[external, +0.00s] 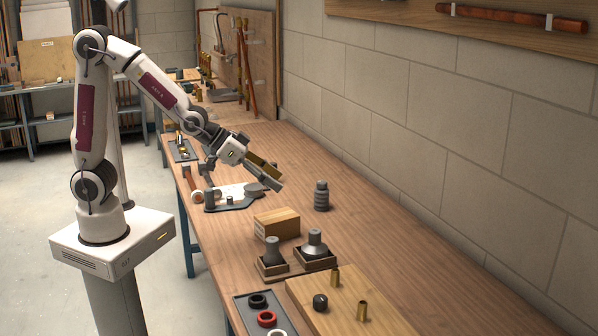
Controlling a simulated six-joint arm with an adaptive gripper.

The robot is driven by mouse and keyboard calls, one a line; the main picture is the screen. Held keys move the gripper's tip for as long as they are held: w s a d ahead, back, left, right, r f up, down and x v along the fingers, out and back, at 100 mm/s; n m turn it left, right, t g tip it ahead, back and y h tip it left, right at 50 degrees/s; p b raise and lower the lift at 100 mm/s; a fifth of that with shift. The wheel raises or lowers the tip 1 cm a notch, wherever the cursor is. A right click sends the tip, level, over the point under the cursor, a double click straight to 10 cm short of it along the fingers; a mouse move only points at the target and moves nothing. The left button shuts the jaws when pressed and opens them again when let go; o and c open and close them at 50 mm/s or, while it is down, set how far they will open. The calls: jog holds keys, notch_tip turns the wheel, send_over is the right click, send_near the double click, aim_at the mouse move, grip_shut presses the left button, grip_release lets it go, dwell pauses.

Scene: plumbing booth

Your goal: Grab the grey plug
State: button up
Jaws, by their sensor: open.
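My gripper (278,183) is open and points down to the right above the bench, with nothing seen between its fingers. A dark grey ribbed plug (321,195) stands upright on the bench, to the right of my gripper and apart from it. Two other grey plug-like pieces stand upright in small wooden holders nearer the camera: a dark one (272,250) and a lighter, flared one (315,243). I cannot tell from this view which of these the task names. The space between the fingers is seen at an angle.
A grey fixture with a white plate (235,195) lies below my gripper. A wooden block (276,223) stands in front of it. A board (345,305) with brass pieces and a tray of rings (262,302) lie nearest. Clear bench surrounds the ribbed plug; the block wall is right.

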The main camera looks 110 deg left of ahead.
jog(key=w+a+f+n+y, duration=0.1)
jog(key=a+f, duration=0.2)
jog(key=a, duration=0.3)
jog(key=w+a+f+n+y, duration=0.1)
jog(key=a+f+y, duration=0.15)
jog(key=a, duration=0.35)
jog(key=n+y, duration=0.2)
send_near(320, 190)
jog(key=a, duration=0.1)
jog(key=w+a+f, duration=0.1)
jog(key=shift+w+a+f, duration=0.15)
jog(key=shift+a, duration=0.2)
jog(key=shift+x, duration=1.3)
jog(key=shift+w, duration=0.1)
jog(key=shift+x, duration=2.55)
jog(key=shift+w+d, duration=0.1)
jog(key=shift+d, duration=0.05)
grip_shut()
